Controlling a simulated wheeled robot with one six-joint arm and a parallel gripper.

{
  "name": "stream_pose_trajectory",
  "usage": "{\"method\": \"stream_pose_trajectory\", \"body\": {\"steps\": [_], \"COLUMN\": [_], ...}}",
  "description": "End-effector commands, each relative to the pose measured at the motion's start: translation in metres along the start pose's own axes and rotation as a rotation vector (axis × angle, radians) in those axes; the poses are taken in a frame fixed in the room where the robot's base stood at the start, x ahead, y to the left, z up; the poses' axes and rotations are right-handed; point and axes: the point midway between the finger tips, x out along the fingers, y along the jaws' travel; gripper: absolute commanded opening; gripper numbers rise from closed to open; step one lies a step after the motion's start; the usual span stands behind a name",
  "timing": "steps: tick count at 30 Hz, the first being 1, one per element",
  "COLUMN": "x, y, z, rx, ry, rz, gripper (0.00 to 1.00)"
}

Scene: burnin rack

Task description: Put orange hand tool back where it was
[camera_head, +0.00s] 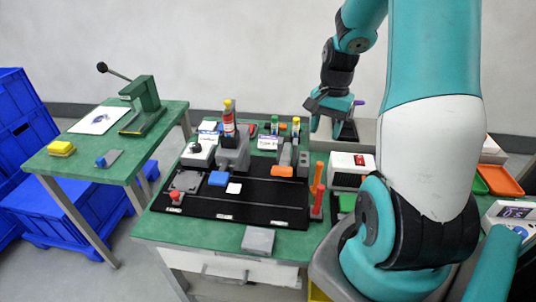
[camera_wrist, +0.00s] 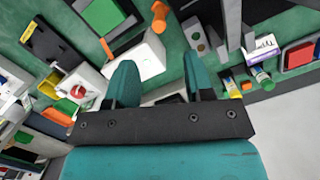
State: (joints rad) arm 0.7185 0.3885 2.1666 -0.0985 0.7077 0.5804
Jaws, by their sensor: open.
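An orange handle (camera_head: 318,174) stands roughly upright at the right edge of the black mat (camera_head: 255,195) on the green bench, with a red-orange piece (camera_head: 317,203) just below it. I cannot tell for sure which orange item is the hand tool. In the wrist view, an orange rounded end (camera_wrist: 160,16) shows at the top, beyond my fingertips. My gripper (camera_wrist: 160,78) is open, with nothing held between its teal fingers; a white box lies behind them. In the head view, my gripper (camera_head: 335,107) is over the back right of the bench, apart from the orange handle.
A grey block with a red-and-yellow bottle (camera_head: 229,118) stands at the back of the mat. A white box (camera_head: 351,170) sits right of the mat. A side table (camera_head: 105,150) stands left, across a gap. My arm hides part of the right side.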

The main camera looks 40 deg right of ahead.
Motion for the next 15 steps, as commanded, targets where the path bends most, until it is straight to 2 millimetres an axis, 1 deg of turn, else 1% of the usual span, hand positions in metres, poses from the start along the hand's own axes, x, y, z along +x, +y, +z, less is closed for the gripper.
{"method": "stream_pose_trajectory", "body": {"steps": [2, 5, 6, 8, 9, 11, 12, 14, 15], "x": [-0.007, -0.023, -0.030, -0.041, -0.046, -0.053, -0.057, -0.060, -0.062], "y": [-0.016, -0.049, -0.063, -0.077, -0.082, -0.082, -0.077, -0.066, -0.057], "z": [0.018, 0.070, 0.100, 0.150, 0.185, 0.234, 0.265, 0.305, 0.326], "rx": [-0.092, -0.339, -0.472, -0.694, -0.844, -1.064, -1.203, -1.392, -1.501], "ry": [0.006, 0.016, 0.019, 0.021, 0.020, 0.015, 0.010, 0.001, -0.005], "rz": [-0.012, -0.044, -0.061, -0.090, -0.110, -0.140, -0.159, -0.188, -0.204], "gripper": [0.48, 0.48, 0.48, 0.48, 0.48, 0.48, 0.48, 0.48, 0.48]}}
